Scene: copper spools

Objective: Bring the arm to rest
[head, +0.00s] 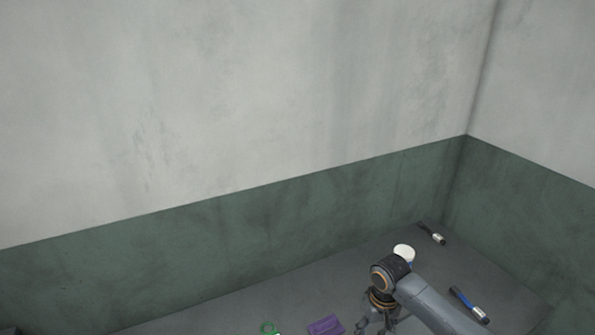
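My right arm (435,305) comes in from the lower right in the head view. Its wrist bends down, and the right gripper (376,325) points down near the bottom edge. The gripper's fingertips are cut off or too small to make out, so its opening and anything between the fingers cannot be told. My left gripper is not in view.
A white-topped round item (404,251) stands just behind my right wrist. A dark tool with a pale end (433,234) lies near the corner; a blue-and-black tool (468,303) lies right of my arm. A purple item (325,325) and green ring (267,327) are left of the gripper. Walls (250,225) close the back.

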